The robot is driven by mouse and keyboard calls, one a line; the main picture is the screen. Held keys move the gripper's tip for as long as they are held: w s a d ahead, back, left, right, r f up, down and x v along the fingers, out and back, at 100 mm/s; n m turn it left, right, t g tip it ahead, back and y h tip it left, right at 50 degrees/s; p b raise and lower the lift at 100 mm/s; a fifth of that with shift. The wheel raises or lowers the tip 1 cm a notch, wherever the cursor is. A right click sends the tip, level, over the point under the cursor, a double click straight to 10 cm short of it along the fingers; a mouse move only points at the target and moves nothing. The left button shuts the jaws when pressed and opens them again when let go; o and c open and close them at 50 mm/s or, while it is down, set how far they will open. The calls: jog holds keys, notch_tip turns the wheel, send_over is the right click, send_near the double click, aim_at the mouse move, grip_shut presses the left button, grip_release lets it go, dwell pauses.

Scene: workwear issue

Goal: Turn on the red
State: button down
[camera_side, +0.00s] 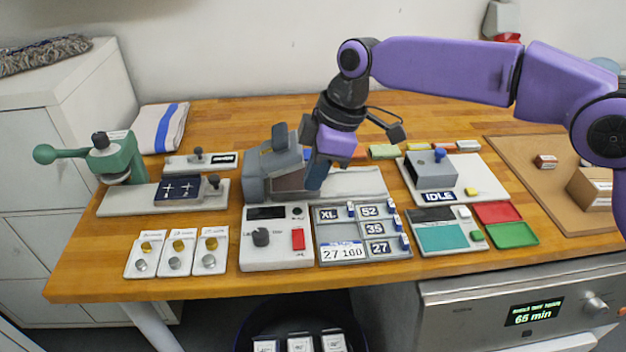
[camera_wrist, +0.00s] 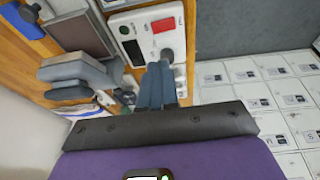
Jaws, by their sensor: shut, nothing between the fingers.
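A red rocker switch (camera_side: 298,239) is on the right side of a white control box (camera_side: 275,264) at the table's front. The box also has a dark display (camera_side: 266,213) and a black knob (camera_side: 261,237). In the wrist view the red switch (camera_wrist: 163,25) lies beyond my fingertips, with the dark display (camera_wrist: 133,52) to its lower left. My gripper (camera_side: 314,182) is shut and empty, pointing down above and behind the box, near the grey press. In the wrist view my gripper's blue-grey fingers (camera_wrist: 157,80) are together. They appear apart from the switch.
A grey press (camera_side: 258,178) stands right behind the box. A sorting tray with size labels (camera_side: 342,226) is to its right, and several white cards with knobs (camera_side: 175,253) to its left. Red (camera_side: 497,212) and green (camera_side: 513,234) trays lie further right.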

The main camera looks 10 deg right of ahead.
send_over(298, 230)
jog(key=f, duration=0.6)
jog(key=s+d+f, duration=0.1)
jog(key=f, duration=0.3)
jog(key=shift+w+f, duration=0.15)
jog(key=shift+f, duration=0.65)
jog(key=shift+w+f, duration=0.3)
jog(key=shift+f, duration=0.15)
jog(key=shift+s+r, duration=0.1)
jog(key=shift+s, duration=0.05)
jog(key=shift+s+r, duration=0.15)
jog(key=shift+s, duration=0.55)
jog(key=shift+r, duration=0.1)
